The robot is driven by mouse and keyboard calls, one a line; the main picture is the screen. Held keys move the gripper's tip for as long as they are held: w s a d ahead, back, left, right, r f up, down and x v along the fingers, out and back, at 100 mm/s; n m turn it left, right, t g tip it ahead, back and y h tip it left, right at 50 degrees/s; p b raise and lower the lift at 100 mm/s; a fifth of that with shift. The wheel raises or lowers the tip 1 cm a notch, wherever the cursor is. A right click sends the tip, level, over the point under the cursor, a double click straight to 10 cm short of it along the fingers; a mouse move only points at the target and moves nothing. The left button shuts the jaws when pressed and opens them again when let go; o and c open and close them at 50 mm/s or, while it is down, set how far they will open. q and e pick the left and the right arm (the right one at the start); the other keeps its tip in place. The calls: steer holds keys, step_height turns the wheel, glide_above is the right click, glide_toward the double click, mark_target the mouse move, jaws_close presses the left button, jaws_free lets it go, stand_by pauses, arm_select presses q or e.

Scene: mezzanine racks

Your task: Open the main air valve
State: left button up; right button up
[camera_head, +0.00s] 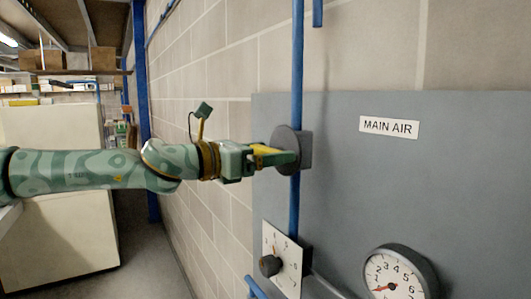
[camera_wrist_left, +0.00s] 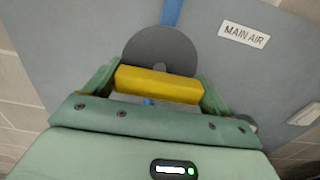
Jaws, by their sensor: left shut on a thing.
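The main air valve (camera_head: 287,148) is a dark grey round body on a vertical blue pipe (camera_head: 297,60), left of a white "MAIN AIR" label (camera_head: 389,127). Its yellow handle (camera_wrist_left: 160,84) lies across the pipe's line in the left wrist view, in front of the grey disc (camera_wrist_left: 158,50). My left gripper (camera_head: 278,157) is at the valve, shut on the yellow handle, with a finger at each end of it in the left wrist view (camera_wrist_left: 158,88). The gripper hides much of the handle in the head view. My right gripper is not in view.
A grey panel (camera_head: 450,190) carries the valve. Below are a white plate with a dark knob (camera_head: 270,265) and a round gauge (camera_head: 392,278), its red needle low on the left. A block wall (camera_head: 205,60) and pale cabinet (camera_head: 55,190) stand left.

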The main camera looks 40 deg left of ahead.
arm_select(q)
steer(key=n, duration=0.3)
steer(key=shift+n, duration=0.3)
steer(key=n, duration=0.5)
steer(key=shift+a+n, duration=0.1)
steer(key=shift+n, duration=0.2)
steer(key=n, duration=0.4)
steer(key=shift+n, duration=0.3)
steer(key=shift+f+n, duration=0.1)
steer(key=shift+n, duration=2)
steer(key=o, duration=0.8)
steer(key=shift+o, duration=0.3)
